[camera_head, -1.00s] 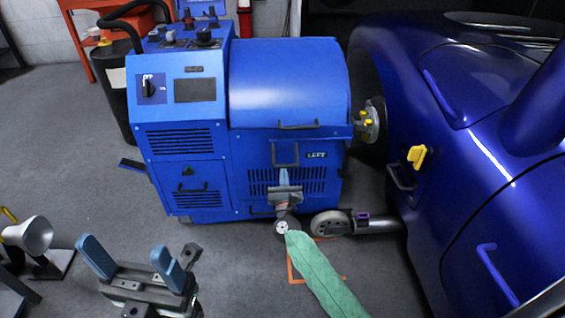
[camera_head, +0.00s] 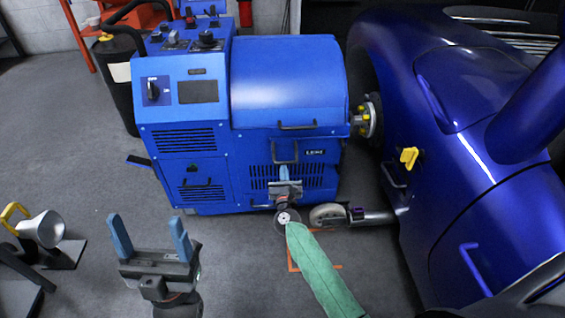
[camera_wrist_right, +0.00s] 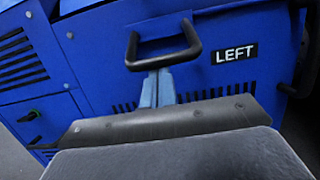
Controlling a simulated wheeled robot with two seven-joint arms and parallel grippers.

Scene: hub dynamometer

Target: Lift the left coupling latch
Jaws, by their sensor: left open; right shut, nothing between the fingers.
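The blue dynamometer (camera_head: 285,85) carries a LEFT label. Small yellow parts (camera_head: 364,111) show at its coupling beside the dark blue car's wheel hub; I cannot tell which of them is the latch. My right gripper (camera_head: 284,172) is at the dynamometer's front, just below a dark U-shaped handle (camera_head: 285,152). In the right wrist view its fingers (camera_wrist_right: 158,85) are shut together, their tips at the lower bar of the handle (camera_wrist_right: 163,60); contact is unclear. My left gripper (camera_head: 146,220) is open and empty, fingers up, over the floor at lower left.
The dark blue car (camera_head: 450,190) fills the right side, with a yellow handle (camera_head: 409,157) on its flank. A caster wheel (camera_head: 328,215) stands low between machine and car. A metal funnel-shaped object (camera_head: 42,230) is at far left.

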